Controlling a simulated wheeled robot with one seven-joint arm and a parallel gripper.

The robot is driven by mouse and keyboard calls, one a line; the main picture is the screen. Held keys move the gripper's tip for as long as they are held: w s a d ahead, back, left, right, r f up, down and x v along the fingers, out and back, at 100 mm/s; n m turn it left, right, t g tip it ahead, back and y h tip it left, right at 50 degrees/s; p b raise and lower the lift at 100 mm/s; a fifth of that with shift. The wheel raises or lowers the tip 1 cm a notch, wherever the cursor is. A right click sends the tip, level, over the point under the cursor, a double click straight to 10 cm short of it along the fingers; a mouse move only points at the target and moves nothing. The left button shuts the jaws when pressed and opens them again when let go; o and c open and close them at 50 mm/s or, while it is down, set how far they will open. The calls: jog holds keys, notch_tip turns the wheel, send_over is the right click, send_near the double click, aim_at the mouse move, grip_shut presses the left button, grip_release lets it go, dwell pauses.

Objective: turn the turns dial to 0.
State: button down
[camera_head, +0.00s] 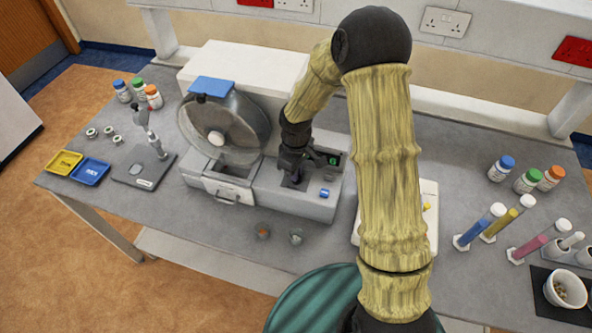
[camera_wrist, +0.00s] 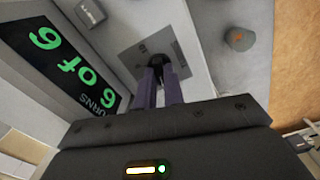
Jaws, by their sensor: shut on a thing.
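The turns dial (camera_wrist: 157,62) is a small dark knob on a grey square plate on the front panel of the machine (camera_head: 262,190). My gripper (camera_head: 295,178) reaches down onto it from above, and in the wrist view its two purple fingers (camera_wrist: 158,82) close on either side of the knob. In the head view the gripper mostly hides the dial. The turns display (camera_wrist: 62,58) beside it shows tilted green figures that seem to read "6 of 6". It also shows small in the head view (camera_head: 332,159).
A blue button (camera_head: 325,192) sits right of the dial. A large clear-fronted drum (camera_head: 225,128) stands left of the gripper, above a drawer (camera_head: 229,191). Bottles and tubes (camera_head: 495,222) are at the right.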

jog(key=shift+w+r, duration=0.1)
jog(key=c, duration=1.5)
grip_release()
notch_tip(320, 180, up, 17)
jog(key=b, duration=0.3)
jog(key=shift+r, duration=0.15)
jog(key=shift+d, duration=0.1)
jog(key=s+d+f+m+t, duration=0.1)
jog(key=s+d+f+m, duration=0.2)
jog(key=s+d+m, duration=0.2)
jog(key=s+d+f+m+t, duration=0.1)
jog(key=s+d+m, duration=0.3)
jog(key=s, duration=0.6)
jog(key=shift+s+d+f+m+t, duration=0.2)
jog(key=shift+d+f+m+t, duration=0.15)
jog(key=shift+f+m, duration=0.5)
